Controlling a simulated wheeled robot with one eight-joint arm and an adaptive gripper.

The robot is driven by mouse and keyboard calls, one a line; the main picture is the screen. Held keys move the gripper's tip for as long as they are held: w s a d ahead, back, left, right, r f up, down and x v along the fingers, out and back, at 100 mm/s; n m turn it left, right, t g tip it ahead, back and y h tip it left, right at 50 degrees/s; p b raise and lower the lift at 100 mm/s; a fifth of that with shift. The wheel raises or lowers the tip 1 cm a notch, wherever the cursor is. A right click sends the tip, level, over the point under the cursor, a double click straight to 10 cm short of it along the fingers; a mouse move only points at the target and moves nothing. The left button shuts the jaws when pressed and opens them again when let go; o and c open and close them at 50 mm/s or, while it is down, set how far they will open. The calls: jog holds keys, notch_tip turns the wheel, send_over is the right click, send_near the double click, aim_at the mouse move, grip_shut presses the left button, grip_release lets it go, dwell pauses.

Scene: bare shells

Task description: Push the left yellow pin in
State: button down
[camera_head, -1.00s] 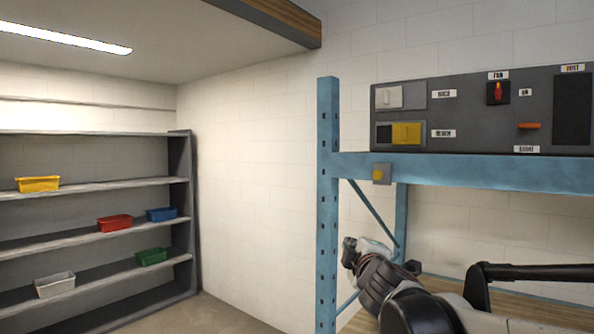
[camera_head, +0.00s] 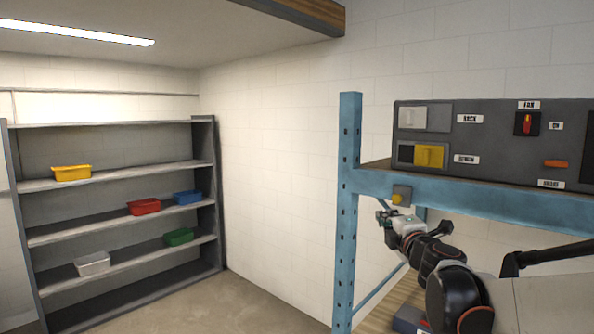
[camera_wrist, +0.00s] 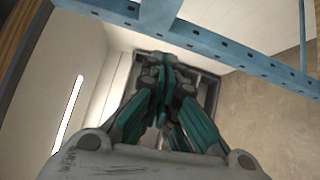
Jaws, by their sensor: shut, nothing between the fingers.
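A small yellow pin (camera_head: 397,199) sits in a grey block (camera_head: 402,190) on the front of the blue shelf beam (camera_head: 470,193), just right of the upright post. It is the only such pin I see in the head view. My gripper (camera_head: 381,216) is just below and a little left of the pin, with a small gap in the picture. In the wrist view the teal-and-grey fingers (camera_wrist: 160,62) are shut together with nothing between them. The blue beam crosses the top of that view; I cannot make out the pin there.
The blue upright post (camera_head: 348,210) stands close left of my gripper. A dark control panel (camera_head: 490,178) with switches and a yellow square cover (camera_head: 429,156) stands on the beam's shelf. A grey rack (camera_head: 205,190) with several coloured bins is far left. The floor between is clear.

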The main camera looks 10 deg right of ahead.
jog(key=s+d+m+h, duration=0.1)
jog(key=s+d, duration=0.1)
jog(key=s, duration=0.1)
send_near(396, 200)
jog(key=w+a, duration=0.5)
jog(key=d, duration=0.1)
jog(key=w+d, duration=0.2)
jog(key=shift+d+r, duration=0.2)
jog(key=shift+d, duration=0.1)
jog(key=w+d+b, duration=0.1)
jog(key=w+d, duration=0.1)
jog(key=shift+w+d, duration=0.1)
jog(key=shift+d, duration=0.3)
jog(key=shift+a, duration=0.1)
